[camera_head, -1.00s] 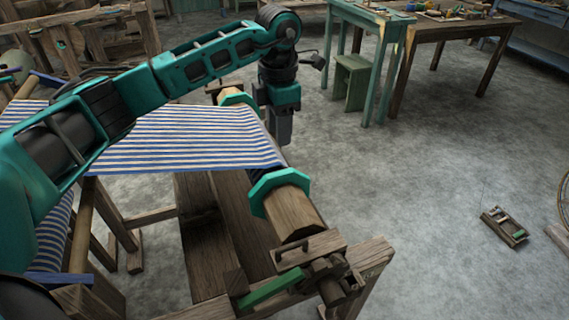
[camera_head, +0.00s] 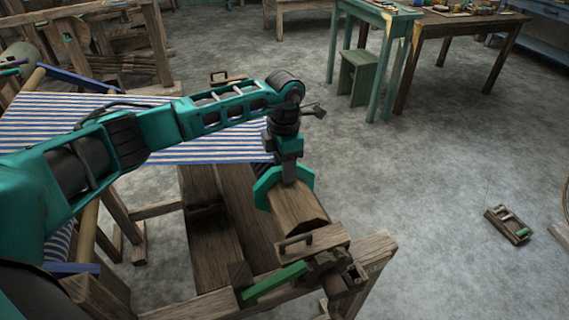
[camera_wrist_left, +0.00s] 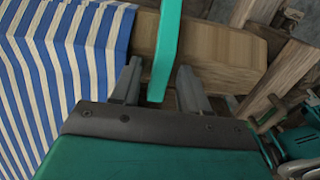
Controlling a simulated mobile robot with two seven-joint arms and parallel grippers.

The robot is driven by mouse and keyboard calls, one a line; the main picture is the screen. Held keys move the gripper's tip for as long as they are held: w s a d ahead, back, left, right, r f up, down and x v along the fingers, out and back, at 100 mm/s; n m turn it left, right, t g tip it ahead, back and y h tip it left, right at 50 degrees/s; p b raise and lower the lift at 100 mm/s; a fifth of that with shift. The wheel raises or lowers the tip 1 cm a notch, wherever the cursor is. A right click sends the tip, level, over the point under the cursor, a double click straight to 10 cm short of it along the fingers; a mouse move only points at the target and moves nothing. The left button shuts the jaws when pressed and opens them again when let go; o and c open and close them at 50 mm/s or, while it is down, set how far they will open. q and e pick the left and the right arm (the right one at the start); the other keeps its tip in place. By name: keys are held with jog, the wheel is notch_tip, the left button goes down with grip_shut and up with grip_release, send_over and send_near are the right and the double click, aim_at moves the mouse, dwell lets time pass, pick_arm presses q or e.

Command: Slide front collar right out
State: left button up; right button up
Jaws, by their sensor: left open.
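The teal octagonal collar (camera_head: 266,190) sits around the wooden beam (camera_head: 297,206) near its front end, just beyond the cloth's edge. Its upper part is partly hidden by my left gripper (camera_head: 289,178), which points down over it. In the left wrist view the collar (camera_wrist_left: 167,45) shows as a thin teal plate across the beam (camera_wrist_left: 215,52). The open fingers of my left gripper (camera_wrist_left: 160,90) stand one on each side of the collar's edge. Gaps show between the fingers and the plate, so they do not look closed on it. My right gripper is not in view.
Blue-and-white striped cloth (camera_head: 60,120) runs onto the beam left of the collar. A wooden block with a handle (camera_head: 298,244) and a green lever (camera_head: 274,281) stand at the beam's front end. Open floor (camera_head: 440,190) lies to the right.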

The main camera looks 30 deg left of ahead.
pick_arm(q)
jog(key=shift+c, duration=0.3)
grip_shut()
dwell(0.4)
